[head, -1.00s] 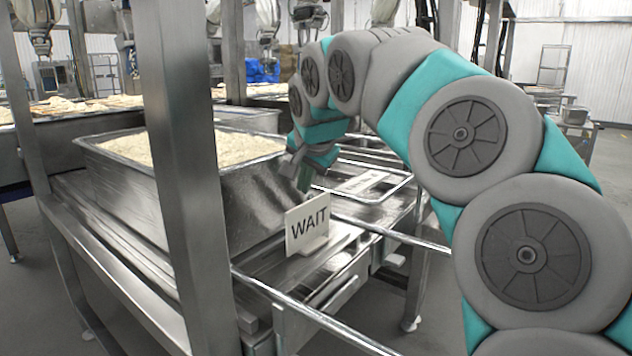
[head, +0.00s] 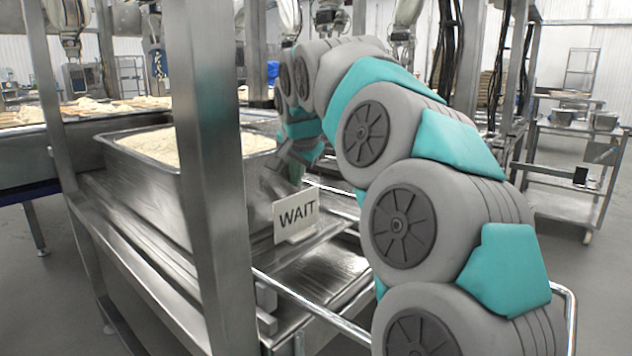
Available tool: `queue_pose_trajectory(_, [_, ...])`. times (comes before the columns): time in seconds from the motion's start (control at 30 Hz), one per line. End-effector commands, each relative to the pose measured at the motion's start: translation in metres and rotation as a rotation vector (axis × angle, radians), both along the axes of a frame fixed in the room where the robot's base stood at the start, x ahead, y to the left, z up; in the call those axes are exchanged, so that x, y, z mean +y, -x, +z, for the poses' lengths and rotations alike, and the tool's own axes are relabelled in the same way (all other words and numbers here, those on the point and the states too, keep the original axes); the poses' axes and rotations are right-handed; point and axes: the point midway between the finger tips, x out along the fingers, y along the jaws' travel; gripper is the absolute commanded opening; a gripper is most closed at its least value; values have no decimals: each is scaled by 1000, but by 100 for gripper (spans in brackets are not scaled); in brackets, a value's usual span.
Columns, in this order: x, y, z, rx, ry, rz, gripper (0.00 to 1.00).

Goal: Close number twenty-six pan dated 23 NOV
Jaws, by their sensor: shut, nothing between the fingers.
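A deep steel pan (head: 137,187) full of pale rice (head: 165,146) stands open on the steel table at left, partly behind an upright post. No number or date shows on it, so I cannot tell whether it is pan twenty-six. My gripper (head: 293,172) is shut and empty, pointing down beside the pan's right end, behind a white WAIT sign (head: 296,215). Its tips are small and partly hidden, and I cannot tell whether they touch the pan. No lid is clearly in view.
A steel post (head: 215,200) stands close in front of the pan. A metal rail (head: 318,314) runs along the table's near edge. A steel cart (head: 567,165) stands at right on open floor. A long table with more rice is at far left.

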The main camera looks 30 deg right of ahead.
Motion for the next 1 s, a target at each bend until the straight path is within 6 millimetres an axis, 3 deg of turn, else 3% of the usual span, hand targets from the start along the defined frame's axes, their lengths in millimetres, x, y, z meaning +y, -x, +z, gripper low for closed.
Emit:
queue_pose_trajectory(0.2, [16, -45, 1, 0, 2, -1, 0])
queue_pose_trajectory(0.5, [32, -86, 0, 1, 0, 0, 0])
queue_pose_trajectory(1.0, [38, -100, 0, 0, -1, -1, 0])
